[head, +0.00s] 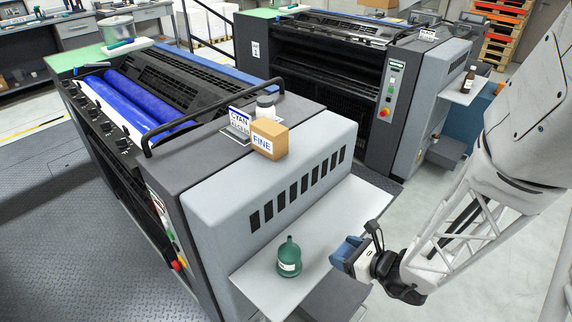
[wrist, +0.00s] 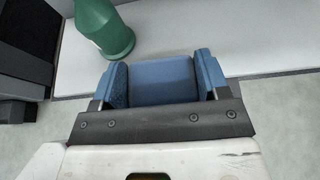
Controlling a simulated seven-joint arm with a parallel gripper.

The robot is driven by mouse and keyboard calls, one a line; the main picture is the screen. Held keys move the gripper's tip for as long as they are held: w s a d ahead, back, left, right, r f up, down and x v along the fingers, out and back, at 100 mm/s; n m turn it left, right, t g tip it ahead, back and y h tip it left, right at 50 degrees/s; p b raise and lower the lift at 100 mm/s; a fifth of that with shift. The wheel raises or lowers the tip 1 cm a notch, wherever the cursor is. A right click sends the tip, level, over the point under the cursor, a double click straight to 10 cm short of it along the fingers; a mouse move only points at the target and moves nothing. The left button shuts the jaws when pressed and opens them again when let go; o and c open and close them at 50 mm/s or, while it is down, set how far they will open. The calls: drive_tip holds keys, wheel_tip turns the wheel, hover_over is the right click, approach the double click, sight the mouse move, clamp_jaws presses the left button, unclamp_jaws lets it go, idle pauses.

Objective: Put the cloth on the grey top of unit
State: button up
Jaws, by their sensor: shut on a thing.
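My gripper (head: 346,252) is at the front edge of the white side shelf, right of a green bottle. In the wrist view my gripper (wrist: 162,76) has a blue finger on each side and is shut on the cloth (wrist: 162,84), a folded blue piece filling the space between them. In the head view the cloth can hardly be told from the blue fingers. The near unit has a dark grey top (head: 190,160) and a lighter grey end cover (head: 215,185). The top is up and left of my gripper. A CYAN sign (head: 238,122) stands on it.
The green bottle (head: 289,258) stands on the white shelf (head: 330,220); it shows in the wrist view (wrist: 105,28) too. A FINE box (head: 269,139) and a white-lidded jar (head: 265,108) stand by the sign. A black rail (head: 205,112) borders the blue rollers. A second unit (head: 320,60) stands behind.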

drive_tip(key=shift+w+a+r, duration=0.25)
drive_tip(key=shift+a, duration=0.05)
drive_tip(key=w+a+r+n+g+y, duration=0.2)
drive_tip(key=a+r+n+g+y, duration=0.1)
drive_tip(key=a+r, duration=1.9)
drive_tip(key=shift+a+n+g, duration=0.8)
drive_tip(key=shift+a, duration=0.1)
drive_tip(key=shift+w, duration=0.1)
hover_over(221, 173)
drive_tip(key=shift+f, duration=0.7)
drive_tip(key=shift+f, duration=0.1)
drive_tip(key=shift+f, duration=1.65)
drive_tip(key=shift+f, duration=0.15)
